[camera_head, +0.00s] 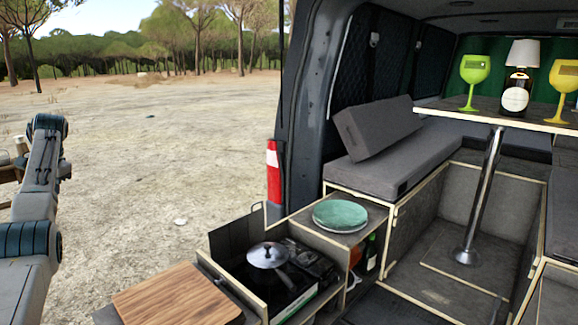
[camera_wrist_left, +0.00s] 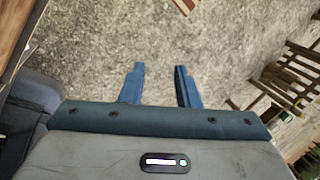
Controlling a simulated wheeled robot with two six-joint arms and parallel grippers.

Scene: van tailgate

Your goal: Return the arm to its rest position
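My left arm (camera_head: 38,190) comes in at the left edge of the head view, raised outside the van over the sandy ground. Its gripper is not clearly visible in the head view. In the left wrist view my left gripper (camera_wrist_left: 160,85) shows two blue fingers spread apart, with only bare ground between them. It holds nothing. My right arm and right gripper do not show in either view.
A wooden board (camera_head: 175,296), a lidded pan (camera_head: 267,256) on a stove and green plates (camera_head: 340,214) are on the tailgate kitchen. A van table (camera_head: 500,112) holds a lamp bottle (camera_head: 515,95) and goblets (camera_head: 473,75). Wooden furniture (camera_wrist_left: 290,80) stands right in the wrist view.

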